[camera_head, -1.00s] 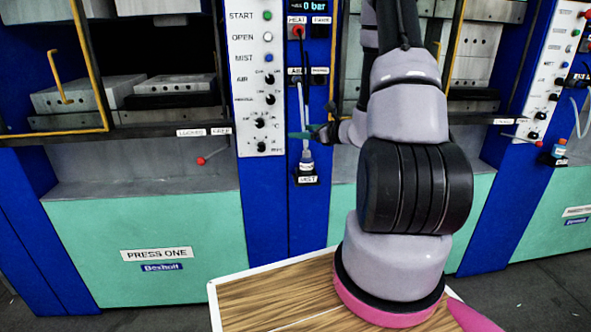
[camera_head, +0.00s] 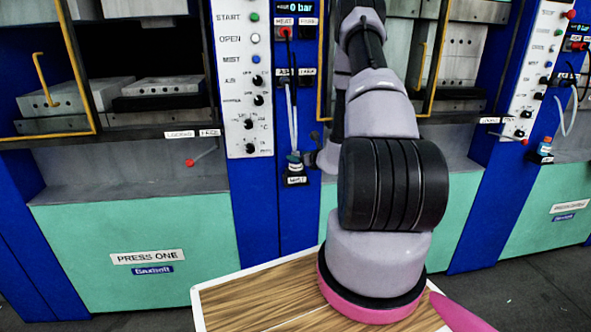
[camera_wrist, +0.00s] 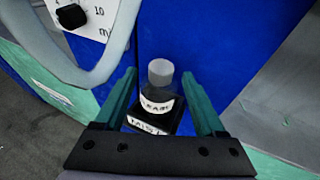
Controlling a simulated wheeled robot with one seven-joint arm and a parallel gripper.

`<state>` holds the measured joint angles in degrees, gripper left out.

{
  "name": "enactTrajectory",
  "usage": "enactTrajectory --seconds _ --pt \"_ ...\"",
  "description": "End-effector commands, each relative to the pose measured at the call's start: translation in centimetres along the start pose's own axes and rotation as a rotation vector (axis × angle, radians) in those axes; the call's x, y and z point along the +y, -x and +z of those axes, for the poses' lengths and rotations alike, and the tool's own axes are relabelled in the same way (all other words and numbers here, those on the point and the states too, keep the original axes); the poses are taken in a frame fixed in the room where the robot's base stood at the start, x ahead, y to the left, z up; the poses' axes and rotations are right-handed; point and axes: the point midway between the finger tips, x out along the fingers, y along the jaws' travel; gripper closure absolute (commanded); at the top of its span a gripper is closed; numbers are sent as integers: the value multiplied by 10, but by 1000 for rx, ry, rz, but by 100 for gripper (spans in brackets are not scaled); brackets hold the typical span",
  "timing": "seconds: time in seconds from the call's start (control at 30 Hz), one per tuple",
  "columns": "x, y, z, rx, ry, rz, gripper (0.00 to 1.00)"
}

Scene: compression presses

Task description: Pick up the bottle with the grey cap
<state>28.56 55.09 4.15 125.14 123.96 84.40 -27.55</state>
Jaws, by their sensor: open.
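The bottle with the grey cap (camera_wrist: 160,72) stands upright in the wrist view. It has a dark body and a white label, partly readable, and stands on a small black holder marked MIST. My gripper (camera_wrist: 159,76) is open, with its two teal fingers to the left and right of the bottle in this view. I see no finger clearly closed on it. In the head view a small bottle (camera_head: 294,166) stands on the holder of the blue column beside press one; its cap colour is unclear there. My arm hides most of the gripper in that view.
A thick grey hose (camera_wrist: 110,50) loops close by at the upper left of the wrist view. The white control panel (camera_head: 241,80) is left of the column. Another bottle (camera_head: 545,147) with a blue cap stands at the far right press.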

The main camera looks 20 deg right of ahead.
Motion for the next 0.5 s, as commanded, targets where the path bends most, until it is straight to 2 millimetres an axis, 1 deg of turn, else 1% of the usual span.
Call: enactTrajectory --seconds 0.03,0.1,0.2,0.47,0.5 --pt "-1 -8 -2 -1 0 0 28" --pt "-1 -18 -2 -2 0 1 28" --pt "-1 -27 -1 -1 0 1 28" --pt "-1 -30 -1 0 0 1 28" --pt "-1 -30 -1 0 0 0 39"
